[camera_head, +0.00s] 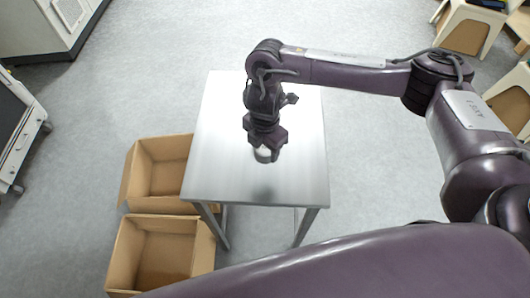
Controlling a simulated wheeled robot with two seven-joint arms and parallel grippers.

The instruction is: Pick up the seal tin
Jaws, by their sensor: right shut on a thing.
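The seal tin (264,155) is a small, light-coloured round thing at the middle of the metal table (225,170). My right gripper (266,150) points down over it and is shut on it. The gripper hides the upper part of the tin. A dark reflection lies on the tabletop just in front of it. I cannot tell whether the tin touches the table or is slightly above it. My left gripper is not in the head view.
Two open cardboard boxes stand on the floor left of the table, one behind (128,172) and one in front (123,250). A white cabinet (35,30) and a cart (15,130) are at the left. Light stools (465,30) are at the right. The tabletop is otherwise clear.

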